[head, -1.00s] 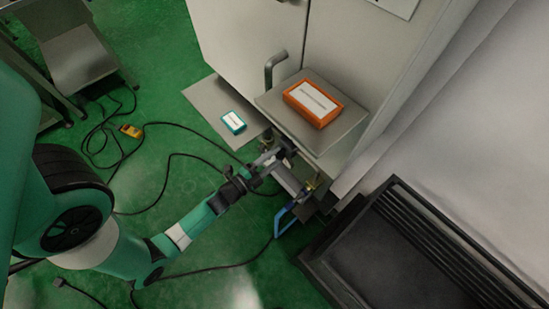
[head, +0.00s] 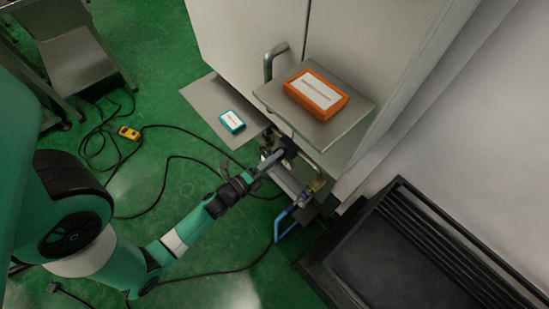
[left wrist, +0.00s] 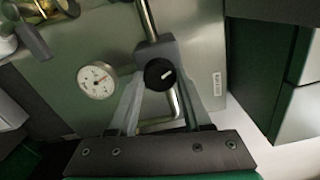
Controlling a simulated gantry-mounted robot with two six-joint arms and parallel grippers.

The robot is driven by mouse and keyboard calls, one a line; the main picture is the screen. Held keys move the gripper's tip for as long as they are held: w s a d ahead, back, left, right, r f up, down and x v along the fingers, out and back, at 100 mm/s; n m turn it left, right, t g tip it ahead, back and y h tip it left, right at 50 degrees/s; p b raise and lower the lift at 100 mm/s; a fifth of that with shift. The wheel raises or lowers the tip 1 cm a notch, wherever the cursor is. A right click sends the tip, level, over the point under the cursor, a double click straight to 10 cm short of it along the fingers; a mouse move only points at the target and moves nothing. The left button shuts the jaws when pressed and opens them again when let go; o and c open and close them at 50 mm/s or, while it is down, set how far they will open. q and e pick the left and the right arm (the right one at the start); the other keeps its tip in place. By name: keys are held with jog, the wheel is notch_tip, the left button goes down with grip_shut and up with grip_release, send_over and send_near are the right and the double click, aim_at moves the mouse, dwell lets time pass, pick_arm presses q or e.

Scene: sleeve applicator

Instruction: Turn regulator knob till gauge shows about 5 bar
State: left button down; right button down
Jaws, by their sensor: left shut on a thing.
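The regulator knob (left wrist: 160,74) is round and black with a white pointer line, at the middle of the left wrist view. The round white gauge (left wrist: 97,80) is just left of it; its needle is too small to read surely. My left gripper (left wrist: 160,84) has its two grey fingers on either side of the knob and is shut on it. In the head view my left gripper (head: 268,160) reaches under the cabinet's shelf, and the knob and gauge cannot be made out there. My right gripper does not show.
An orange box (head: 316,92) lies on the shelf (head: 338,130) above my gripper. A small teal box (head: 231,121) lies on a lower plate (head: 205,100). Blue tubing (head: 283,225) hangs close by. A black tray (head: 385,260) stands at right. Cables cross the green floor.

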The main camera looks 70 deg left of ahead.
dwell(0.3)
pick_arm(q)
jog(key=shift+c, duration=1.7)
grip_release()
jog(key=p+v, duration=0.4)
jog(key=v, duration=0.7)
jog(key=shift+s+d+p, duration=0.15)
jog(key=shift+s+p, duration=0.15)
jog(key=shift+p, duration=0.05)
